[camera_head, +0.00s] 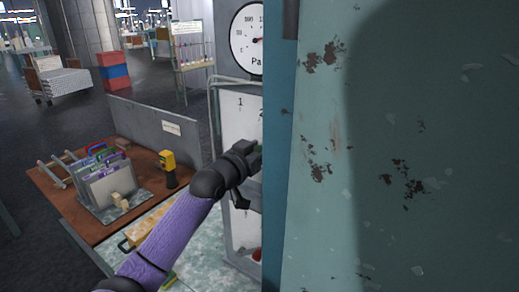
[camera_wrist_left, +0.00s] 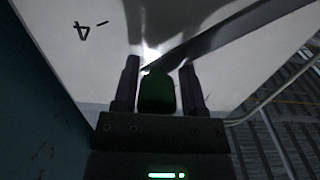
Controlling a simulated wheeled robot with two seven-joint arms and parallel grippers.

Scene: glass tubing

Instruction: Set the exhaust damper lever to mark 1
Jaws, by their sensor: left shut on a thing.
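My left gripper (camera_head: 250,160) is at the white damper panel (camera_head: 231,122), partly hidden behind the blue-green column edge. In the left wrist view its two dark fingers (camera_wrist_left: 158,72) stand on both sides of the lever's dark green grip (camera_wrist_left: 157,95), shut on it. The lever's dark bar (camera_wrist_left: 225,32) runs to the upper right across the panel. A mark "1" (camera_head: 240,102) shows on the panel above the gripper in the head view. A mark "4" with a tick (camera_wrist_left: 83,32) shows upper left in the wrist view. My right gripper is not in view.
A blue-green column (camera_head: 400,120) with chipped paint fills the right side, close to the gripper. A round Pa gauge (camera_head: 247,40) sits above the panel.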

